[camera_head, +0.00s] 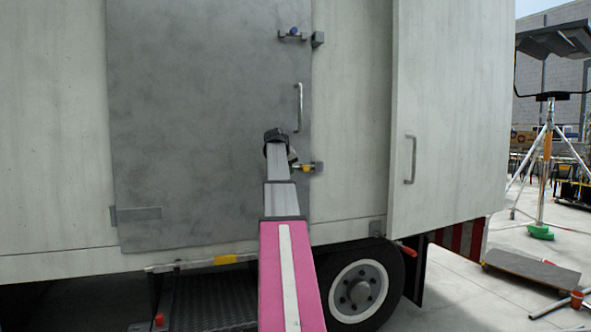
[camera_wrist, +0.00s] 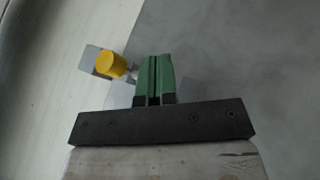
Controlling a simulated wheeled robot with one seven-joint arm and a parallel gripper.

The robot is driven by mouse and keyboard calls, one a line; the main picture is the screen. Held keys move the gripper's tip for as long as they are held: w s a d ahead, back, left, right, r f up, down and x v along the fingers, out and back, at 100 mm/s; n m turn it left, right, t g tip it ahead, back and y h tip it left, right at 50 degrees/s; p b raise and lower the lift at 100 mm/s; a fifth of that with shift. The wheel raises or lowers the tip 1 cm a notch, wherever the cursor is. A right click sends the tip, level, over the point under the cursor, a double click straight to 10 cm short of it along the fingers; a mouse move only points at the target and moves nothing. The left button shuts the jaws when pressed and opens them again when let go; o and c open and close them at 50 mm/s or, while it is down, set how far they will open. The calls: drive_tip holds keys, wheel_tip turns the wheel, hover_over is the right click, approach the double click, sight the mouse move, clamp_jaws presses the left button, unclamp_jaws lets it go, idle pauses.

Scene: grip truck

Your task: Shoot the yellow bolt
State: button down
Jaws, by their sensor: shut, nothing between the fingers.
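The yellow bolt (camera_head: 306,168) sits at the right edge of the grey door (camera_head: 205,110), on a small metal bracket. In the wrist view its round yellow knob (camera_wrist: 110,65) stands just left of my fingers, over a grey metal plate. My gripper (camera_wrist: 155,62) has green fingers that are pressed together with nothing between them. The fingertips are beside the knob; I cannot tell whether they touch its short metal stem. In the head view my arm reaches up to the door's right edge, and the wrist hides the fingers.
A blue bolt (camera_head: 293,32) is at the door's upper right, above a vertical handle (camera_head: 299,107). Another pale door with a handle (camera_head: 410,160) stands open at the right. Below are a step (camera_head: 210,295) and a wheel (camera_head: 358,290).

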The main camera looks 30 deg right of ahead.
drive_tip(key=v, duration=1)
drive_tip(key=a+f+n+y, duration=0.1)
drive_tip(key=a+f, duration=0.6)
drive_tip(key=f, duration=0.6)
drive_tip(key=a+f+n+y, duration=0.1)
drive_tip(key=a+f+y, duration=0.1)
drive_tip(key=a+f, duration=0.8)
drive_tip(key=a+f+n+y, duration=0.1)
drive_tip(key=a+f, duration=0.3)
drive_tip(key=f, duration=1.2)
drive_tip(key=s+a+f+g+y, duration=0.1)
drive_tip(key=s+a+f, duration=0.9)
drive_tip(key=f, duration=0.3)
drive_tip(key=s+a+f+n+g+y, duration=0.1)
drive_tip(key=s+a+f+g+y, duration=0.1)
drive_tip(key=s+a+f, duration=0.8)
wheel_tip(320, 180, down, 5)
drive_tip(key=shift+s+a+r+g, duration=0.25)
drive_tip(key=shift+s+a+g, duration=0.05)
drive_tip(key=shift+s+a, duration=0.1)
